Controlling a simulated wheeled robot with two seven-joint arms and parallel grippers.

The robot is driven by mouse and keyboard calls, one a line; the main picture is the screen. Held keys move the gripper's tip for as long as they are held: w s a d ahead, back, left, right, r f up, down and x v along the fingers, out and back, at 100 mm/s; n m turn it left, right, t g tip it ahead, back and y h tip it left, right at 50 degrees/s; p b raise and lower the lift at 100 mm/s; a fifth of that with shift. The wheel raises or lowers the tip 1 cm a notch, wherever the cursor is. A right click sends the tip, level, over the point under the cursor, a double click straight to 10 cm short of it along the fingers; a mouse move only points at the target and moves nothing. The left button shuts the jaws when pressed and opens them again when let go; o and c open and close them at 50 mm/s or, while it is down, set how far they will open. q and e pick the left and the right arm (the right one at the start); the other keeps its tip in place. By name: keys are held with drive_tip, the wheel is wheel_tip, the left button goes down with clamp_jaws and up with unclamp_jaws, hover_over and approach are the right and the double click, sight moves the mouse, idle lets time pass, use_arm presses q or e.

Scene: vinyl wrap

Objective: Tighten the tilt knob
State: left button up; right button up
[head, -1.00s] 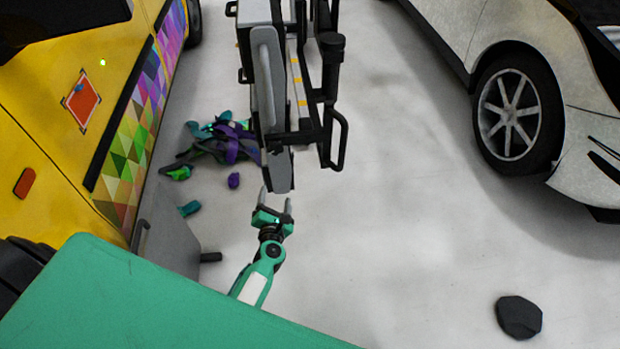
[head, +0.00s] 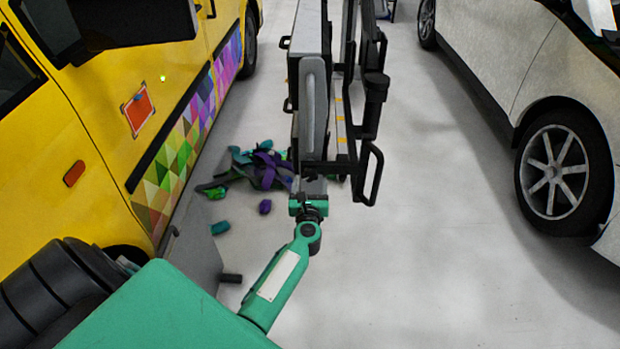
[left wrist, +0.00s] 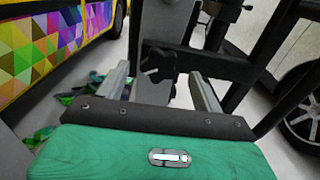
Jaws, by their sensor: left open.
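The tilt knob (left wrist: 157,66) is a black lobed knob on the grey post of a stand, upper middle of the left wrist view. It lies between the lines of my left gripper's two grey fingers (left wrist: 160,84), which are spread wide with a gap on each side of it. I cannot tell how far the fingertips reach along it. In the head view my green left gripper (head: 310,196) is at the lower end of the tall grey and black stand (head: 313,110). The knob is hidden there. My right gripper is not in view.
A yellow van (head: 110,120) with colourful patterned sides stands on the left. A white car (head: 500,65) stands on the right. The grey floor (head: 440,240) right of the stand is clear.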

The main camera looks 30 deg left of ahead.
sight(310, 176)
use_arm(q)
drive_tip(key=shift+x, duration=1.65)
drive_tip(key=c, duration=1)
